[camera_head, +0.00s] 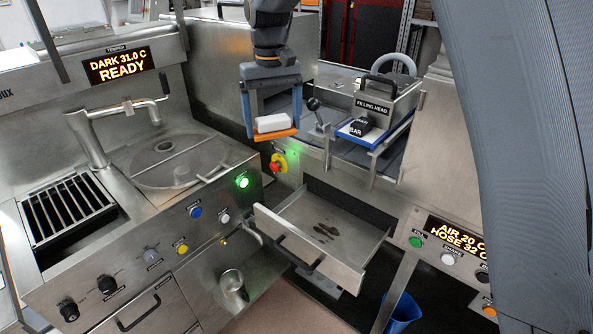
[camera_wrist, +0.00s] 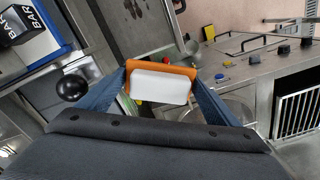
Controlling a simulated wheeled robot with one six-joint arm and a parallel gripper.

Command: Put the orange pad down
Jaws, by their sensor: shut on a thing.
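The orange pad (camera_head: 274,135) is held between the blue fingers of my gripper (camera_head: 273,126). Its top carries a white block-shaped part. The orange pad (camera_wrist: 162,69) also shows in the wrist view, between the two fingertips of my gripper (camera_wrist: 160,88), with the white part facing the camera. My gripper is shut on it and holds it in the air, in front of the steel wall behind the red emergency button and above the level of the open drawer (camera_head: 350,279).
The open drawer has dark smears on its floor. A tempering machine with a round lid (camera_head: 178,160) and pipe stands left. A filling head (camera_head: 385,104) and a black block marked BAR on a blue-edged mould (camera_head: 355,131) are right. A black ball-topped lever (camera_head: 314,104) stands close beside my gripper.

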